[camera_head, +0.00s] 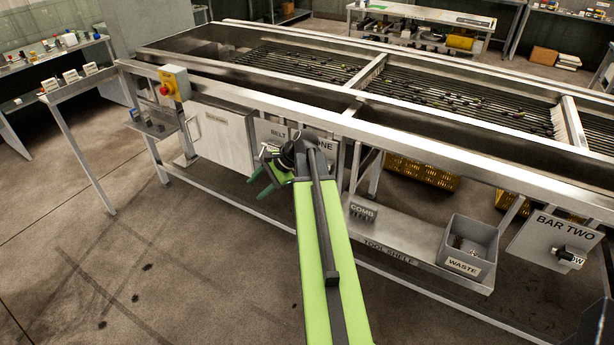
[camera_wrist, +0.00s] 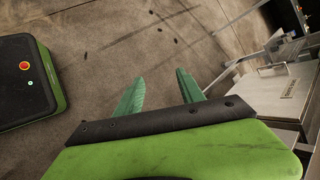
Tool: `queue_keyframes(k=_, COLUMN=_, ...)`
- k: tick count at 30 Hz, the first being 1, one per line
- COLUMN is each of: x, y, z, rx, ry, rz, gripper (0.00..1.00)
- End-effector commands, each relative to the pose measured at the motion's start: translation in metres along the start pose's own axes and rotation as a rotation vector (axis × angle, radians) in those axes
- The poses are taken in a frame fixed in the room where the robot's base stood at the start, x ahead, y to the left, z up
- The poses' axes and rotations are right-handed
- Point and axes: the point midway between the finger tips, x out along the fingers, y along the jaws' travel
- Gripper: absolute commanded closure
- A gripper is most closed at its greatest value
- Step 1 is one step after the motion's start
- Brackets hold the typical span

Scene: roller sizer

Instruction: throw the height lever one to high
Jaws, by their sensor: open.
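The panel ending in "ONE" (camera_head: 327,143) is on the front of the sizer, mostly hidden behind my arm. I cannot make out a height lever on it or which way one stands. A similar "BAR TWO" panel (camera_head: 555,223) at the right carries a dark lever (camera_head: 569,256) beside a partly covered label ending in "OW". My gripper (camera_head: 264,181) is in front of and below the "BELT" plate, left of the "ONE" panel. In the wrist view my gripper (camera_wrist: 157,88) has its green fingers apart, with only floor between them. It touches nothing that I can see.
The sizer's long steel rail (camera_head: 420,150) runs across above my gripper. A white cabinet (camera_head: 222,135) and a red-button box (camera_head: 174,83) are left of it. A tool shelf (camera_head: 400,235) with a grey waste bin (camera_head: 468,245) is low right. Floor at left is clear.

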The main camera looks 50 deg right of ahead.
Motion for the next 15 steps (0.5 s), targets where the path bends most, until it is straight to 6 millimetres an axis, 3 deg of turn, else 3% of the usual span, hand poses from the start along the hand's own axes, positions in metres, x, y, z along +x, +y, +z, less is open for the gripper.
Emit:
queue_keyframes(k=1, x=-0.013, y=0.011, z=-0.057, rx=0.167, ry=-0.005, rz=-0.100, gripper=0.54)
queue_keyframes(k=3, x=-0.050, y=0.018, z=-0.112, rx=0.392, ry=-0.034, rz=-0.241, gripper=0.54)
queue_keyframes(k=6, x=-0.104, y=0.035, z=-0.174, rx=0.648, ry=-0.090, rz=-0.416, gripper=0.54)
queue_keyframes(k=10, x=-0.158, y=0.057, z=-0.222, rx=0.853, ry=-0.157, rz=-0.570, gripper=0.54)
queue_keyframes(k=15, x=-0.186, y=0.067, z=-0.239, rx=0.938, ry=-0.194, rz=-0.637, gripper=0.54)
